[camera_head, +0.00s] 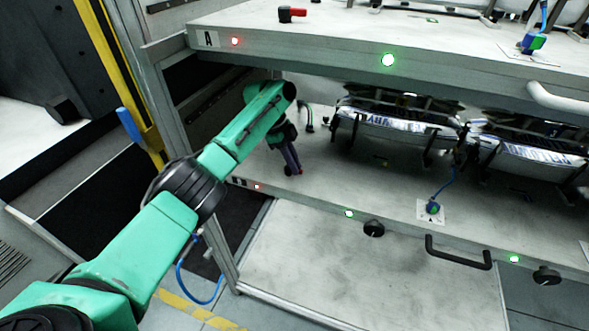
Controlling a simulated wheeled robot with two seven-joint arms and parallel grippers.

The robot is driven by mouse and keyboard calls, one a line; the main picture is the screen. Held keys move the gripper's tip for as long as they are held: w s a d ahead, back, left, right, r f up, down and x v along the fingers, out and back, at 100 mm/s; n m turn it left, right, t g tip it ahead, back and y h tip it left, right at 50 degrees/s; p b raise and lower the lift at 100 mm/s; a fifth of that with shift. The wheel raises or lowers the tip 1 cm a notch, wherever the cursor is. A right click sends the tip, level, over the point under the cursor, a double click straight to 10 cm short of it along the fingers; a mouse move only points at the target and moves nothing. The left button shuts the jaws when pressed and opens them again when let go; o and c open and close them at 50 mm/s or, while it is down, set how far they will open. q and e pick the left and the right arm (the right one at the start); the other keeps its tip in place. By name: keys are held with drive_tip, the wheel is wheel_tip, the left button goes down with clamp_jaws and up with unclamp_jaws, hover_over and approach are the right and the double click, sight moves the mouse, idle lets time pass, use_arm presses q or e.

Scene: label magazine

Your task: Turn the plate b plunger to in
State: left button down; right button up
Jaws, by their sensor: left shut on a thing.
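Plate b (330,190) is the lower pale shelf, with a small label and a red light at its front left corner. My left arm reaches in from the left over that corner. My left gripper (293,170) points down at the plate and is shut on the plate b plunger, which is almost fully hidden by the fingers. I cannot tell how the plunger is turned. My right gripper is not in view.
Plate A (330,48) lies above like a roof, with a red-handled plunger (292,14) on top. Label packs (395,128) stand on plate b to the right. A black handle (458,252) and knobs (373,229) are on the front. A yellow post (118,75) stands left.

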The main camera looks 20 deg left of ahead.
use_arm(q)
drive_tip(key=shift+s, duration=0.1)
drive_tip(key=shift+m, duration=0.3)
drive_tip(key=c, duration=0.9)
unclamp_jaws()
